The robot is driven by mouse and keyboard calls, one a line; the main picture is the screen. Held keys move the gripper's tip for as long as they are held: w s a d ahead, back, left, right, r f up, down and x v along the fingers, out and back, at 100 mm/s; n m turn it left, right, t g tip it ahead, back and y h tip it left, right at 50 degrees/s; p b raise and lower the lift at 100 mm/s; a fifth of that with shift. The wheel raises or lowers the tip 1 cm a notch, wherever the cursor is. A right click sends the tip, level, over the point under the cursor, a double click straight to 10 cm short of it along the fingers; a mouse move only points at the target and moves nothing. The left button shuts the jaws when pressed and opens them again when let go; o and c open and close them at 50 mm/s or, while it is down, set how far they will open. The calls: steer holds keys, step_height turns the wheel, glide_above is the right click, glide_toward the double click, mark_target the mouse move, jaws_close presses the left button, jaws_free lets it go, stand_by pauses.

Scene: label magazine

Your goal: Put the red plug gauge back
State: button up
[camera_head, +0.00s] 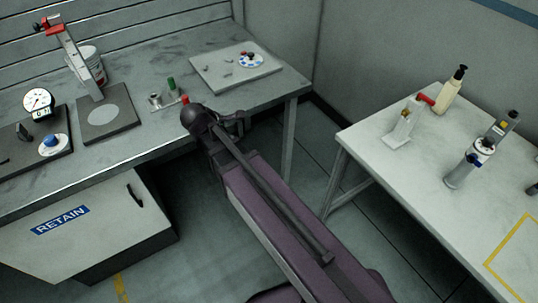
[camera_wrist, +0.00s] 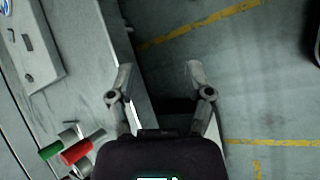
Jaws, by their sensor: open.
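The red plug gauge (camera_head: 185,99) is a short red-handled piece near the front edge of the workbench in the head view, partly beside my arm. In the wrist view the red plug gauge (camera_wrist: 76,152) shows at lower left, with a grey metal end. A green plug gauge (camera_head: 171,84) is just behind it and also shows in the wrist view (camera_wrist: 50,150). A small metal holder (camera_head: 155,98) is left of them. I cannot tell whether the red gauge touches it. My gripper (camera_wrist: 160,75) is open and empty, beyond the bench edge with floor below.
The workbench (camera_head: 222,108) carries a grey plate (camera_head: 215,76) with small parts, a stand (camera_head: 105,118) and a dial gauge (camera_head: 39,101). A second table (camera_head: 425,185) at right holds a bottle (camera_head: 449,95) and a cylindrical device (camera_head: 462,170). Open floor lies between.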

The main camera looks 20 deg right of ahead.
steer(key=s+d+f+m+g+y, duration=0.2)
steer(key=s+d+m, duration=0.3)
steer(key=m, duration=0.3)
steer(key=s+d+f+m+g+y, duration=0.2)
steer(key=s+d+m, duration=0.3)
steer(key=m, duration=0.3)
steer(key=shift+s+d+g+y, duration=0.4)
steer(key=shift+s+g+y, duration=0.2)
steer(key=shift+s+y, duration=0.25)
